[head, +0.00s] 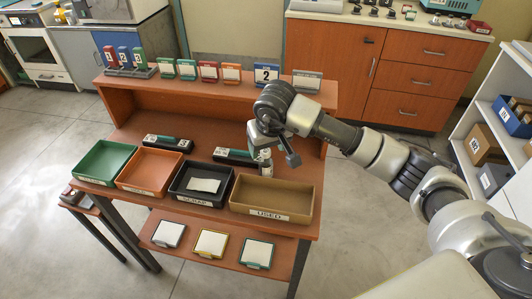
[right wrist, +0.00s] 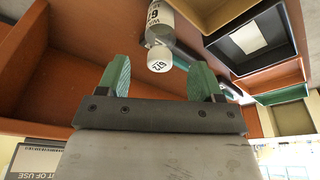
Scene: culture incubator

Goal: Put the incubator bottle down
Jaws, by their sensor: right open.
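The incubator bottle (right wrist: 172,22) is small and pale, with a white cap and a label with dark print. In the right wrist view it is just beyond my right gripper (right wrist: 160,78), whose green-padded fingers are apart with nothing held between them. In the head view the bottle (head: 266,164) appears on the wooden desk (head: 190,131), behind the brown USED tray (head: 272,194), partly covered by my right gripper (head: 274,144). It looks upright, just below the fingers. My left gripper is out of view.
The black SCRAP tray (head: 181,196), orange tray (head: 126,181) and green tray (head: 92,175) line the desk front. Two dark devices (head: 167,143) (head: 234,156) lie behind them. The raised back shelf (head: 220,84) holds several coloured card stands and a number 2 sign (head: 266,74).

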